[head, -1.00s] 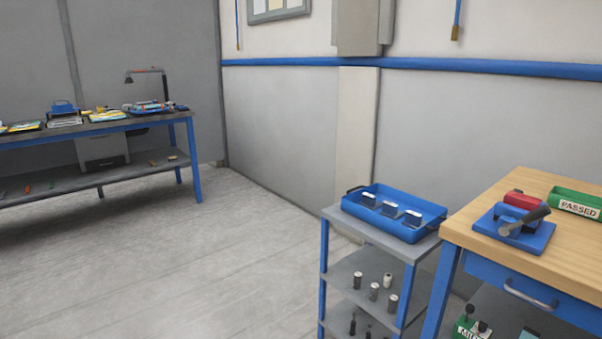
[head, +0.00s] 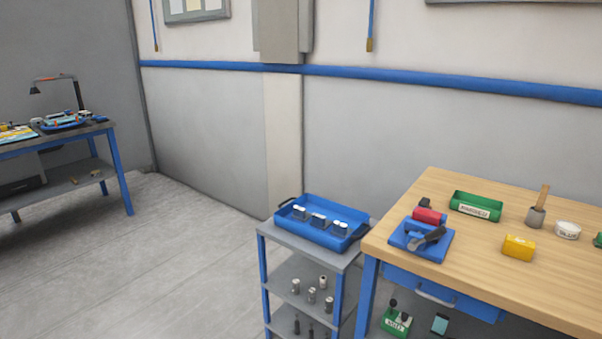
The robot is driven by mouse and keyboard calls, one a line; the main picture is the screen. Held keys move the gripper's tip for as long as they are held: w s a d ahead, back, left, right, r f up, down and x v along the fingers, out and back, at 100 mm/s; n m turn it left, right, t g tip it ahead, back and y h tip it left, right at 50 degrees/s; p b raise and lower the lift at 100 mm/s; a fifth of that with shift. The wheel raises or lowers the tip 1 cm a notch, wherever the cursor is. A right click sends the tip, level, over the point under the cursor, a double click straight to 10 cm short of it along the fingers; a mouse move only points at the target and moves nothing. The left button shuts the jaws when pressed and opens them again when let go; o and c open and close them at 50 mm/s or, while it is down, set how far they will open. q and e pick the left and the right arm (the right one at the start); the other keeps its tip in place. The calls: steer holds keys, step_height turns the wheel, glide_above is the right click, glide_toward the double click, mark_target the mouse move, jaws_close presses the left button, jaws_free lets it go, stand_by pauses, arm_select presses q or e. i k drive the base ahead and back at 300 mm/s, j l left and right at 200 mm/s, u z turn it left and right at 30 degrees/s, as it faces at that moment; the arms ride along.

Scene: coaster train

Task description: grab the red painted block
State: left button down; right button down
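A red block (head: 428,216) sits on the wooden workbench (head: 470,285), in or against a blue fixture (head: 421,240) with a dark grey handle across its front. I cannot tell whether the fixture clamps the block. The fixture stands near the bench's left end. Neither of my grippers is in view.
A yellow block (head: 519,247), a green labelled bin (head: 475,206), a grey pot with a wooden handle (head: 536,217) and a white tub (head: 568,230) stand on the bench. A grey cart (head: 305,247) with a blue tray (head: 318,237) adjoins it. Open floor (head: 170,270) lies left.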

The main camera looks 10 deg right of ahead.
mark_target(431, 217)
steer(key=k+z, duration=0.1)
steer(key=z, duration=0.7)
steer(key=k+z, duration=0.15)
steer(key=z, duration=0.25)
steer(key=l+z, duration=0.1)
steer(key=l, duration=0.15)
steer(key=i, duration=0.05)
